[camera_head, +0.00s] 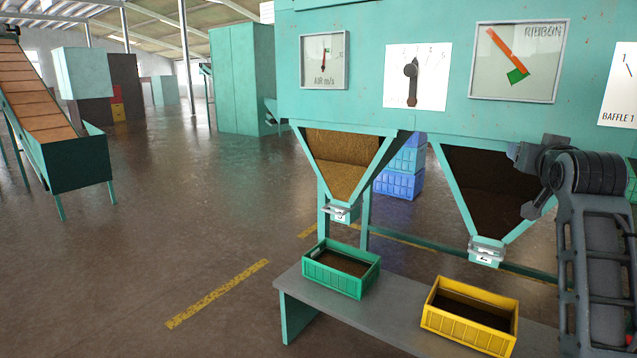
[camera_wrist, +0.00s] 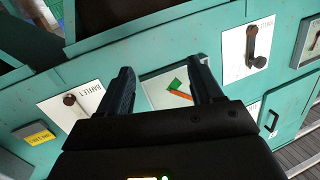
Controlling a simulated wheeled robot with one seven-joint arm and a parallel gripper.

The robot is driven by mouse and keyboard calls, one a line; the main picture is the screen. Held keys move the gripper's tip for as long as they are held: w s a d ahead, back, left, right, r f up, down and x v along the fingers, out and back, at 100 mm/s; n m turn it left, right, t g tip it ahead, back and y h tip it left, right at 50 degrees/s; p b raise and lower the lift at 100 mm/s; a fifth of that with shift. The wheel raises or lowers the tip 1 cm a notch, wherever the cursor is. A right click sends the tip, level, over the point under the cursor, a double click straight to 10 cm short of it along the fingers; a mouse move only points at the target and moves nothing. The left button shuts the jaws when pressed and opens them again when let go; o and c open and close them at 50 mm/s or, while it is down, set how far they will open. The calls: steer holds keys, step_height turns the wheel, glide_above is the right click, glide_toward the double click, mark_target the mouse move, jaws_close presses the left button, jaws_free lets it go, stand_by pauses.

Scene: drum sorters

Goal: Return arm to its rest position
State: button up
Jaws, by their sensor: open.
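My gripper (camera_head: 522,182) is at the right of the head view, raised in front of the right-hand hopper. In the wrist view my gripper (camera_wrist: 163,78) has its two dark fingers spread apart with nothing between them. Beyond the fingers is the teal machine panel with the ribbon gauge (camera_wrist: 172,90), apart from the fingertips as far as I can tell. My dark arm comes up along the right edge of the head view.
The teal panel carries an air gauge (camera_head: 324,60), a lever dial (camera_head: 411,69) and the ribbon gauge (camera_head: 516,60). Below are two hoppers and a grey bench (camera_head: 390,318) with a green crate (camera_head: 333,280) and a yellow crate (camera_head: 465,333). Open floor lies left.

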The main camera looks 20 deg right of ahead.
steer(key=s+a+f+n+y, duration=0.1)
steer(key=s+a+f, duration=0.2)
steer(key=a+f, duration=0.45)
steer(key=s+a+f+n+y, duration=0.1)
steer(key=s+a+f, duration=0.25)
steer(key=f, duration=0.65)
steer(key=s+a+f+n+t+y, duration=0.1)
steer(key=s+a+f+n+y, duration=0.2)
steer(key=s+a+f, duration=0.8)
steer(key=s+a+f+n+y, duration=0.1)
steer(key=s+a, duration=0.3)
steer(key=s, duration=0.4)
steer(key=s+a+f+y, duration=0.1)
steer(key=s+a, duration=0.4)
steer(key=s, duration=0.2)
steer(key=s+a+r+n+y, duration=0.1)
steer(key=s+a+r, duration=0.1)
steer(key=s, duration=0.6)
steer(key=s+a+r+n+y+p, duration=0.1)
steer(key=s+r, duration=0.3)
steer(key=s, duration=0.4)
steer(key=shift+a+y, duration=0.3)
steer(key=shift+a, duration=0.35)
steer(key=shift+s, duration=0.1)
